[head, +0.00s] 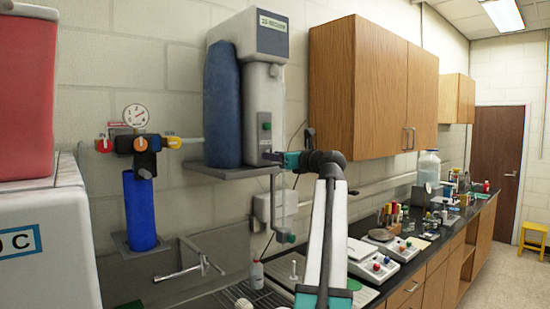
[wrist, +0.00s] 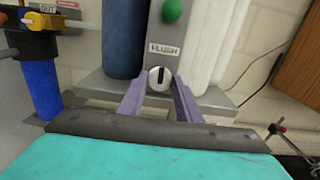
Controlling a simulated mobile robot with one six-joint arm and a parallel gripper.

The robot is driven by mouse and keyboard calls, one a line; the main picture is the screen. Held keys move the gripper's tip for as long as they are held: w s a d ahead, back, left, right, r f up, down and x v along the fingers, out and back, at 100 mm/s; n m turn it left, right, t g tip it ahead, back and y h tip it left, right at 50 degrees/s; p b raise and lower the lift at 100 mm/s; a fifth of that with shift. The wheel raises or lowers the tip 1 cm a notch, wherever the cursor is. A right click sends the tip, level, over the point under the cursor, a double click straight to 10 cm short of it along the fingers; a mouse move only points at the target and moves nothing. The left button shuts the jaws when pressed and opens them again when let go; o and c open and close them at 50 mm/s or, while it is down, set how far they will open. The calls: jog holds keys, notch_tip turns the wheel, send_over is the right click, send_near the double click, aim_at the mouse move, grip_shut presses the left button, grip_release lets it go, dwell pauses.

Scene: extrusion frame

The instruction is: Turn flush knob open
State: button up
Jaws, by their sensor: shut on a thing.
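The flush knob (wrist: 160,76) shows in the wrist view as a small round white dial with a dark upright bar. It sits under a "FLUSH" label on the grey front panel of the water unit (head: 266,90). My gripper (wrist: 161,86) has its two purple fingers on either side of the knob and is shut on it. The fingers cover part of the knob's sides. In the head view, my gripper (head: 271,157) reaches the lower front of the unit from the right, and the knob cannot be made out there.
A green button (wrist: 172,10) is above the label. A blue cylinder (head: 222,105) stands left of the panel on a grey shelf (head: 215,172). A gauge and valve assembly (head: 140,143) is further left. A wooden cabinet (head: 365,85) hangs to the right.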

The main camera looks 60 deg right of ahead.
jog(key=shift+n, duration=0.3)
jog(key=n+b, duration=1.1)
jog(key=n, duration=0.6)
jog(key=shift+b, duration=0.4)
jog(key=o, duration=1)
jog(key=b+v, duration=0.2)
jog(key=v, duration=1.1)
jog(key=shift+s+a+b, duration=0.2)
jog(key=shift+s+b, duration=0.15)
